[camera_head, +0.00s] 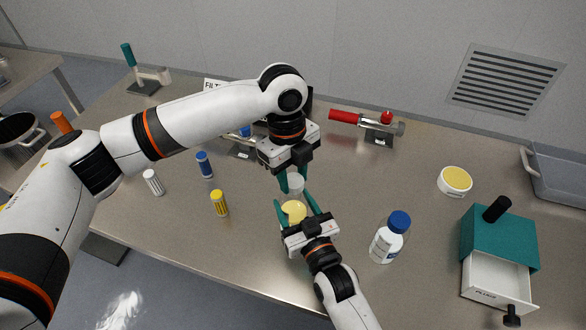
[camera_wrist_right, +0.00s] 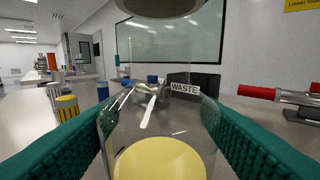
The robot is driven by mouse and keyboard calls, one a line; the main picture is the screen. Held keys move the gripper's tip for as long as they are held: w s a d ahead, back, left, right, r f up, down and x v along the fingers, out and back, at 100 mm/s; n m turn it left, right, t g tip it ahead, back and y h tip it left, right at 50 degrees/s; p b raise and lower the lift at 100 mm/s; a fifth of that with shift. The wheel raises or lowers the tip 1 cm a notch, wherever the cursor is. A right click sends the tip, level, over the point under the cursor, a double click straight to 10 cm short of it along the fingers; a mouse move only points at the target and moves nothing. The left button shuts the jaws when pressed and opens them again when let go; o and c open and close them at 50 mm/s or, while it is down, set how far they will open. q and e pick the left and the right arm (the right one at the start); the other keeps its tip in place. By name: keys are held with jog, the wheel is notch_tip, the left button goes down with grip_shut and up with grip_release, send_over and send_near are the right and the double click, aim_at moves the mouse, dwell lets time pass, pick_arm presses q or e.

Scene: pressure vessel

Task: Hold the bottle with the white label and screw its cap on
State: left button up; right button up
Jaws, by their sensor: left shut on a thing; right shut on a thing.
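The bottle with the white label (camera_head: 386,243) stands upright on the table, right of my right gripper. A blue cap (camera_head: 399,222) sits on its top; I cannot tell how tight. No gripper touches this bottle. My right gripper (camera_head: 298,208) is shut on a clear glass vessel (camera_wrist_right: 118,125) with yellow contents (camera_wrist_right: 160,162), which also shows in the head view (camera_head: 293,213). My left gripper (camera_head: 293,180) points down just above it and is shut on a pale round piece (camera_head: 296,183). Whether that piece touches the vessel is hard to tell.
A teal box (camera_head: 498,240) with an open white drawer stands at the right. A yellow-filled dish (camera_head: 455,181) lies behind the bottle. Blue (camera_head: 204,165), white (camera_head: 153,182) and yellow (camera_head: 219,203) vials stand at left. A red-handled fixture (camera_head: 377,130) is at the back.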

pick_arm(q)
jog(key=shift+f, duration=0.2)
dwell(0.4)
jog(key=shift+f, duration=0.75)
jog(key=shift+f, duration=0.6)
pick_arm(e)
grip_shut()
pick_arm(q)
jog(key=m, duration=0.6)
jog(key=shift+d+y, duration=0.1)
jog(key=shift+y, duration=0.3)
jog(key=m, duration=0.4)
jog(key=m+y, duration=0.1)
jog(key=m, duration=0.3)
jog(key=shift+d+m, duration=0.1)
jog(key=shift+m, duration=0.3)
jog(key=m, duration=0.5)
